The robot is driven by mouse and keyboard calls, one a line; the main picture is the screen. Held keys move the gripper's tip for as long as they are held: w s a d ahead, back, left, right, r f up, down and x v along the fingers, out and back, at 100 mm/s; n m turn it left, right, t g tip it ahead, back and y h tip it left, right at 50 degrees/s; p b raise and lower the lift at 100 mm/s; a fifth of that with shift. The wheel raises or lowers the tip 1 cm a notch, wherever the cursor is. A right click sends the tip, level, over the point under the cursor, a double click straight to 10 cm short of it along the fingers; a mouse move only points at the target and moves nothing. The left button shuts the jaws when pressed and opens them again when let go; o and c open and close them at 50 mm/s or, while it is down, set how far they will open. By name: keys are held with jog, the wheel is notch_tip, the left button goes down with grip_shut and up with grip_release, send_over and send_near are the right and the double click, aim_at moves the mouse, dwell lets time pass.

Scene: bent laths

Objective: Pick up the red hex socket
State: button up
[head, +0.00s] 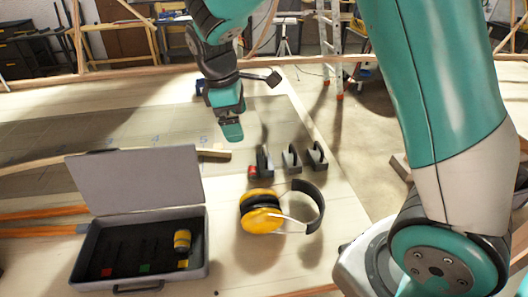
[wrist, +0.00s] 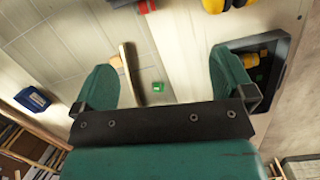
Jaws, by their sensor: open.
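A small red piece (head: 252,172), probably the red hex socket, is on the table beside a dark upright block; its shape is too small to tell. Red also shows at the top edge of the wrist view (wrist: 147,6). My gripper (head: 232,131) is above the table, behind and left of the red piece in the head view. In the wrist view its jaws (wrist: 165,78) are wide apart and empty. A green piece (wrist: 158,87) lies on the table between them in the picture. The open grey case (head: 203,245) has a red mark (head: 107,272), a green mark and a yellow mark inside.
A yellow socket (head: 182,240) stands in the case. Yellow ear defenders (head: 262,212) lie right of it. Dark upright blocks (head: 291,158) stand behind them. A wooden lath (wrist: 131,72) and a blue item (wrist: 32,98) are on the table.

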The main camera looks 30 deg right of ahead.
jog(key=w+d+f+n+g+h+p, duration=0.1)
jog(key=w+d+f+h+p, duration=0.15)
jog(key=w, duration=0.25)
jog(key=p, duration=0.1)
send_over(263, 161)
jog(key=a, duration=0.2)
jog(key=shift+n+y, duration=0.25)
jog(key=shift+n, duration=0.05)
notch_tip(263, 161, down, 10)
jog(key=shift+w+d+f, duration=0.15)
jog(key=shift+f, duration=0.05)
jog(key=shift+a+p+x, duration=0.15)
jog(key=shift+p+x, duration=0.5)
jog(key=shift+x, duration=0.85)
jog(key=shift+a+p+x, duration=0.15)
jog(key=shift+p+x, duration=0.5)
jog(key=shift+x, duration=0.9)
jog(key=shift+w+f, duration=0.1)
jog(key=shift+w, duration=0.05)
jog(key=c, duration=1.2)
jog(key=shift+c, duration=0.3)
